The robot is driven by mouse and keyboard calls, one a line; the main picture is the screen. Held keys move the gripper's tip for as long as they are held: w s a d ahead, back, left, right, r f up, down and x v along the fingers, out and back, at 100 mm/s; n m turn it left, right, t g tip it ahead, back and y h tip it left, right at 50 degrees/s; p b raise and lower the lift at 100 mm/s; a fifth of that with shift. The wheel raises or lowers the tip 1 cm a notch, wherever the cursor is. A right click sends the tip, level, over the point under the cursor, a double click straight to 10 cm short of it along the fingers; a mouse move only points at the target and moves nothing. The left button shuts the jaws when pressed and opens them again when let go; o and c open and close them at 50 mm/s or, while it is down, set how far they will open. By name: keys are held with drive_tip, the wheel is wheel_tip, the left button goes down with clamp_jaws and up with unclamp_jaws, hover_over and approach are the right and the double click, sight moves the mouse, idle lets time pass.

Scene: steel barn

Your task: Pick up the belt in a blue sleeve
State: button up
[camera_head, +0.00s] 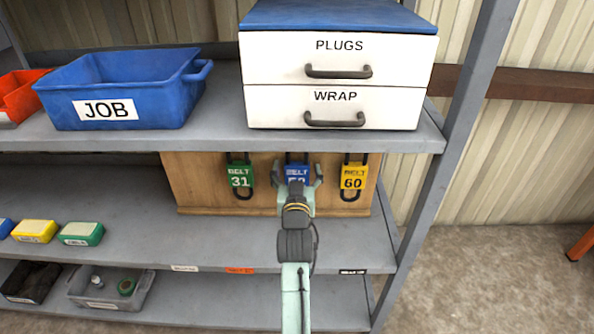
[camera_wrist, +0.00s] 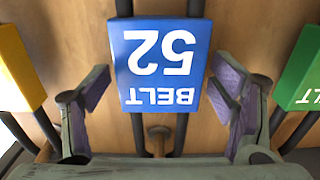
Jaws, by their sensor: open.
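The belt in a blue sleeve (camera_head: 297,170), marked BELT 52, hangs on a wooden board (camera_head: 190,180) under the upper shelf. In the wrist view the blue sleeve (camera_wrist: 160,62) is upside down, with black belt strands running out above and below it. My gripper (camera_head: 299,172) is in front of this belt. Its jaws are open, one finger on each side of the sleeve's lower part, with a gap visible at the left. In the head view my gripper hides the belt's lower end. A round wooden peg (camera_wrist: 160,138) shows between the strands.
A green-sleeved belt 31 (camera_head: 240,176) hangs to the left, and a yellow-sleeved belt 60 (camera_head: 353,177) to the right. Above are a blue JOB bin (camera_head: 125,92) and a drawer unit (camera_head: 335,68). Small boxes (camera_head: 80,233) sit at the left of the middle shelf.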

drive_tip(key=c, duration=1.3)
drive_tip(key=shift+r, duration=0.15)
